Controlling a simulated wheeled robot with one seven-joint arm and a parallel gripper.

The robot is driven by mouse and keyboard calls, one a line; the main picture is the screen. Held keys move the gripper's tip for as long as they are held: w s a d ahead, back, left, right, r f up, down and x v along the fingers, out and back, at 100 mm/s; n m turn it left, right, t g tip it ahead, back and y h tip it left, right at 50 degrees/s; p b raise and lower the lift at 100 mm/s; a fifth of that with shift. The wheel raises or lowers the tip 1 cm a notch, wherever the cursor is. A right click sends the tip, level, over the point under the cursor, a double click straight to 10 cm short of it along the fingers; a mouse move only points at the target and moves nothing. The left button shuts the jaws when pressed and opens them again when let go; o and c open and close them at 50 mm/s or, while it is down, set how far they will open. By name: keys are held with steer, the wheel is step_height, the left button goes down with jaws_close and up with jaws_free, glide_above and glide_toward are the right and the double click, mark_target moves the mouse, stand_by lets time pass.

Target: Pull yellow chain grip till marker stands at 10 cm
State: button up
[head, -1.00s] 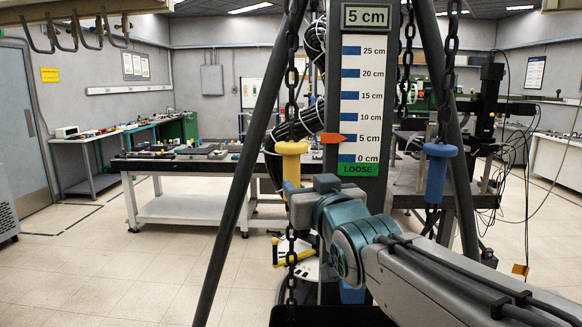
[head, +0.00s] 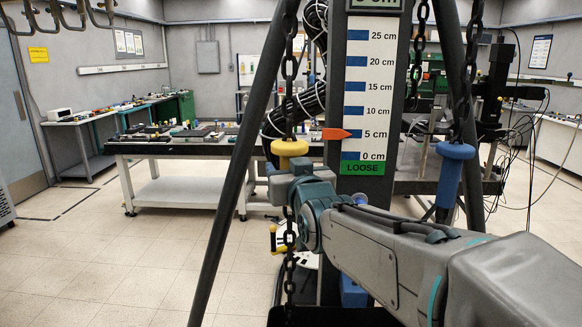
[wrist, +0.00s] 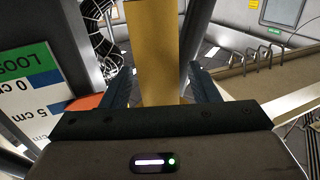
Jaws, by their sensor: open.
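The yellow chain grip (head: 289,149) hangs on a dark chain left of the scale board. In the wrist view the yellow grip (wrist: 153,50) stands between the two fingers of my gripper (wrist: 160,88); the fingers are apart and I see no clear contact. In the head view my gripper (head: 284,180) is at the grip's lower part and hides it. The orange marker (head: 336,134) points at 5 cm on the white scale (head: 372,100). A green sign (head: 362,169) below reads LOOSE. The display on top is cut off.
A blue grip (head: 450,178) hangs on another chain to the right, beyond my arm. Dark tripod legs (head: 240,150) flank the board. A workbench (head: 180,148) with small parts stands behind. The floor at left is clear.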

steer(key=shift+c, duration=0.3)
jaws_close()
steer(key=shift+f, duration=0.1)
step_height(320, 180, down, 20)
steer(key=b, duration=2.1)
